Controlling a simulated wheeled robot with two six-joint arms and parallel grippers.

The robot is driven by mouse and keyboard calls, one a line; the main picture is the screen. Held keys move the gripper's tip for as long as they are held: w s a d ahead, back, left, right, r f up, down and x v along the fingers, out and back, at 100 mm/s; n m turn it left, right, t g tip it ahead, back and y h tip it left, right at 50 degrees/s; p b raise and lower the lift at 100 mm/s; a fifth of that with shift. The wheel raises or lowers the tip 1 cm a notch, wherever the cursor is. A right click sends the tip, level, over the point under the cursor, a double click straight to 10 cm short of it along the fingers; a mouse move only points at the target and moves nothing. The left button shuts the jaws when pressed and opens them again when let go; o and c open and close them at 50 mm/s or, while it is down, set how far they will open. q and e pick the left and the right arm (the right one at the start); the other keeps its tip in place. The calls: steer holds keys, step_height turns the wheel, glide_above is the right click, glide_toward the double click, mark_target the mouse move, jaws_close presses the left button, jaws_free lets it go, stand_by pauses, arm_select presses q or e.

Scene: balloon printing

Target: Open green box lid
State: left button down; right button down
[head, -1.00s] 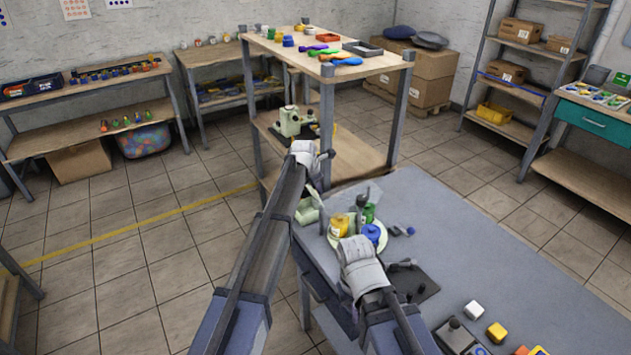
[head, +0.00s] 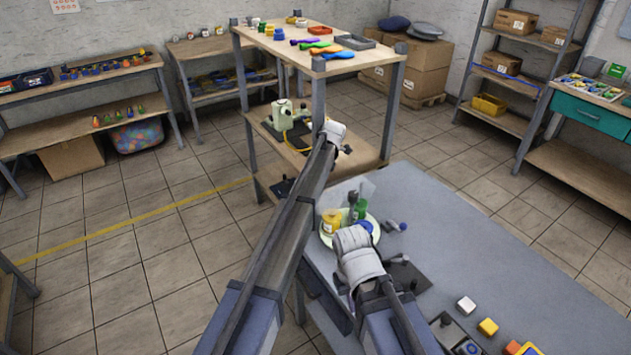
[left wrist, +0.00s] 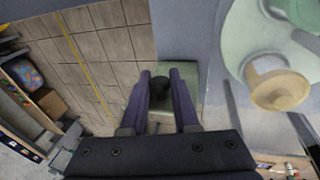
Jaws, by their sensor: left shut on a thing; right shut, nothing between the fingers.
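In the left wrist view, my left gripper (left wrist: 160,78) is shut on a dark knob (left wrist: 160,88). The knob stands over a square pale-green lid (left wrist: 187,108) near the table's edge. I cannot tell whether the lid is raised from its box. My right gripper (head: 353,240) is above the table by the round plate (head: 326,238). Its wrist hides most of its fingers, and I see nothing held there.
A yellow jar (head: 331,221), a green jar (head: 361,209) and a blue piece (head: 365,227) stand on the plate. A dark mat (head: 412,277) and coloured blocks (head: 488,327) lie nearer. The table's right part (head: 500,270) is clear. A wooden shelf (head: 375,155) stands behind.

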arm_select(q)
steer(key=shift+d+f, duration=0.1)
steer(key=shift+d, duration=0.15)
steer(key=shift+y, duration=0.3)
steer(key=c, duration=0.7)
jaws_free()
steer(key=shift+w, duration=0.1)
steer(key=shift+o, duration=0.2)
steer(key=w+p+v, duration=0.1)
steer(key=p+v, duration=0.6)
steer(key=shift+s+r, duration=0.4)
steer(key=shift+s, duration=0.05)
